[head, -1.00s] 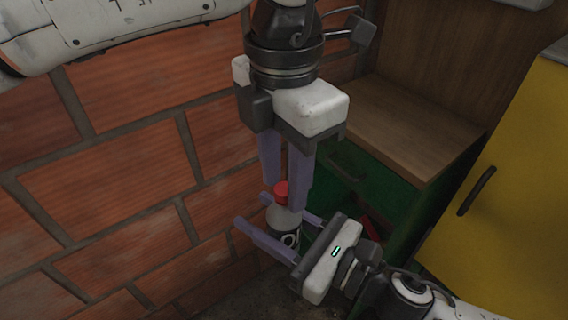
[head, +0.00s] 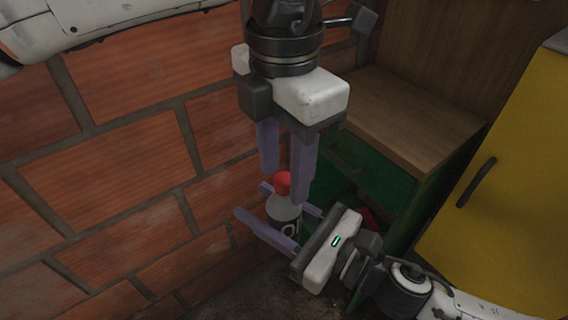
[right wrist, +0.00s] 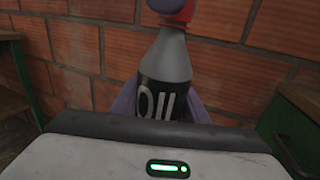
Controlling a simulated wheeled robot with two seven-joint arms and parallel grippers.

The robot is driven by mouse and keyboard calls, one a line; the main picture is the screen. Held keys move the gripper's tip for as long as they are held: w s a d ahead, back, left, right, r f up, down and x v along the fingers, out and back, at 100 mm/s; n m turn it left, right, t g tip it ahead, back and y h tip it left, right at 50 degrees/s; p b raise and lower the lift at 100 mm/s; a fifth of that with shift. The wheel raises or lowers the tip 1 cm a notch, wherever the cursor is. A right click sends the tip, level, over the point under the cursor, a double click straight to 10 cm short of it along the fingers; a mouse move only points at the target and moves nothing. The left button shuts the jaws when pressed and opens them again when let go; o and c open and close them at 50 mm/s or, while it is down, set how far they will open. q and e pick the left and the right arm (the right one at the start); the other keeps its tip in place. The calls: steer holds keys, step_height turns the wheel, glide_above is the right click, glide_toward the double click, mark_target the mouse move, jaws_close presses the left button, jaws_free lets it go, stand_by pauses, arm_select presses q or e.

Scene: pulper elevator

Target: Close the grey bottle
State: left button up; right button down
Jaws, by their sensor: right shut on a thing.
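The grey bottle (head: 284,210) has a black label reading "OIL". It also shows in the right wrist view (right wrist: 166,62). My right gripper (head: 272,216) is shut on its body and holds it nearly upright. A red cap (head: 282,180) is at the top of the bottle's neck; I cannot tell whether it is seated. It is partly cut off at the top of the right wrist view (right wrist: 172,8). My left gripper (head: 285,187) points down from above, with a finger on either side of the cap. Whether the fingers touch it is unclear.
A brick wall (head: 140,160) stands close on the left. A wooden-topped green cabinet (head: 400,115) is behind on the right, with a yellow door (head: 515,170) beside it. The dark floor (head: 240,292) shows at the bottom.

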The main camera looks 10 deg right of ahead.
arm_select(q)
step_height(320, 180, up, 12)
stand_by(0.6)
stand_by(0.4)
